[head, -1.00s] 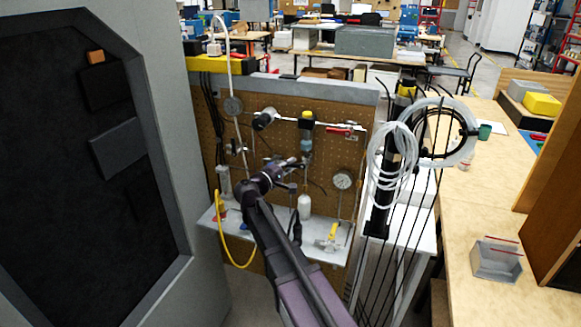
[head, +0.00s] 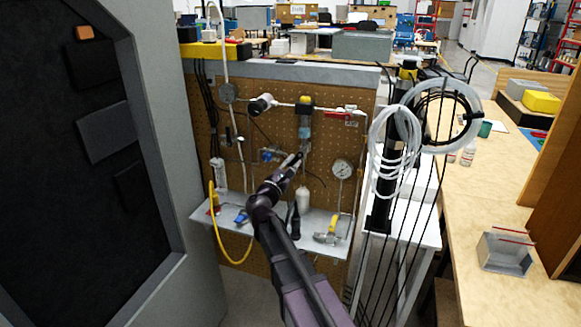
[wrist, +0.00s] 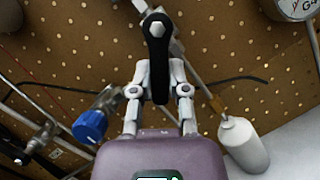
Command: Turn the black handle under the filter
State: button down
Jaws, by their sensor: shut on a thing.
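The filter (head: 304,121) is on the pegboard in the head view, with a yellow-and-black top and a clear bluish body. The black handle (wrist: 157,62) is in the upper middle of the wrist view, a dark lever with a metal bolt at its upper end. My gripper (wrist: 159,88) has one finger on each side of the handle's lower part and is shut on it. In the head view my gripper (head: 296,160) is just below the filter, and the handle is too small there to make out.
A blue knob (wrist: 90,126) is left of my gripper and a white bottle (wrist: 244,146) is right of it. A pressure gauge (head: 342,168) hangs right of the filter. A grey shelf (head: 268,222) runs below, holding a yellow-handled tool (head: 330,228).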

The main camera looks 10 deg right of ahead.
jog(key=shift+s+d+f+n+t+y+b, duration=0.1)
jog(key=shift+s+d+n+t+y+b, duration=0.4)
jog(key=shift+n, duration=1.25)
jog(key=shift+w+d+f+n+t+y+b, duration=0.15)
jog(key=shift+n+t+y, duration=0.65)
jog(key=shift+n, duration=1)
jog(key=shift+s+d+f+n+t+y+b, duration=0.1)
jog(key=shift+s+d+n+t+y+b, duration=0.4)
jog(key=shift+n, duration=1.25)
jog(key=shift+w+a, duration=0.1)
jog(key=shift+w, duration=0.2)
jog(key=c, duration=0.6)
grip_release()
jog(key=shift+m+p, duration=0.3)
